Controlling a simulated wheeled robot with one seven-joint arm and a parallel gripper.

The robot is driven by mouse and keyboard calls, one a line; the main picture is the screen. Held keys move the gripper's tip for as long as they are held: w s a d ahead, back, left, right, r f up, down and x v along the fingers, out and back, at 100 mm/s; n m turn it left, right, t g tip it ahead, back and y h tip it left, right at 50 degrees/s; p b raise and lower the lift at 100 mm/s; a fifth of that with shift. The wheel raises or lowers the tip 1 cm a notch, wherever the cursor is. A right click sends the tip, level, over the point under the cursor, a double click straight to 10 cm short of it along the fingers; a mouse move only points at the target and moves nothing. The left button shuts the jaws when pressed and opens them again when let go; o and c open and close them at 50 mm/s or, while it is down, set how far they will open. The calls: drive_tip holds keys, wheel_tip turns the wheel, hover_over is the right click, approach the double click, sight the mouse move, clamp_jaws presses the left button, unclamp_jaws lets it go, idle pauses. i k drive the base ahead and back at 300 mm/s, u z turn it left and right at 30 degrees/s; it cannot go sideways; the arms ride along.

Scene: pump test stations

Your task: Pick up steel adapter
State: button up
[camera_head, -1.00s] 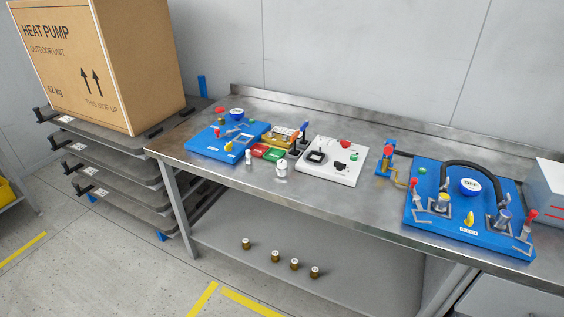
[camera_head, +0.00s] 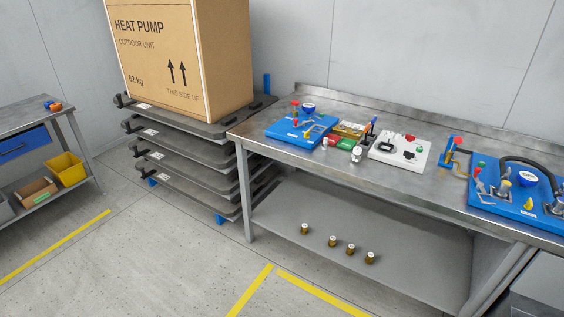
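My gripper is not in view. I cannot tell for certain which thing is the steel adapter. A small silver-white cylinder (camera_head: 356,155) stands upright near the front edge of the steel workbench (camera_head: 440,194), left of the white board. A smaller pale piece (camera_head: 325,143) stands to its left, by the blue station plate. Both are too small to make out in detail. Several brass-coloured pieces with pale tops (camera_head: 332,241) stand in a row on the bench's lower shelf (camera_head: 400,238).
A heat pump box (camera_head: 180,60) sits on stacked pallets at the left. A side table (camera_head: 30,117) stands far left. The front floor is clear.

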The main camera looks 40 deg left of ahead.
sight(357, 154)
drive_tip(key=u, duration=0.7)
drive_tip(key=i, duration=0.75)
drive_tip(key=u, duration=1.3)
drive_tip(key=i, duration=1.95)
drive_tip(key=u, duration=0.05)
